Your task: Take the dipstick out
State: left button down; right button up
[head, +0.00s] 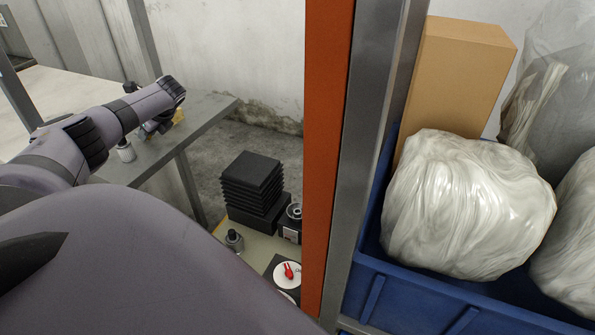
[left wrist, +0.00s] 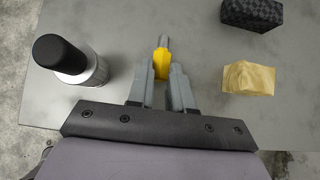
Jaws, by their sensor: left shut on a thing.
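My left gripper (left wrist: 162,80) is shut on a yellow piece with a grey tip (left wrist: 161,60) above a grey table (left wrist: 200,30) in the left wrist view. In the head view the left gripper (head: 150,131) is at the table edge, mostly hidden by my wrist. I cannot tell whether the held piece is the dipstick. A red handle-like piece (head: 288,271) stands on a white disc (head: 282,280) on the machine at the lower middle of the head view, far from this gripper. My right gripper is not in view.
In the head view are a black bellows (head: 252,185), an orange post (head: 328,130) and a blue crate (head: 400,292) with wrapped bundles.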

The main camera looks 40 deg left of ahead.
pick_arm(q)
jog(key=shift+f, duration=0.35)
jog(key=c, duration=0.9)
grip_release()
jog(key=shift+c, duration=0.2)
jog(key=shift+r, duration=0.1)
jog(key=shift+v, duration=3.5)
jog(key=shift+w+d, duration=0.1)
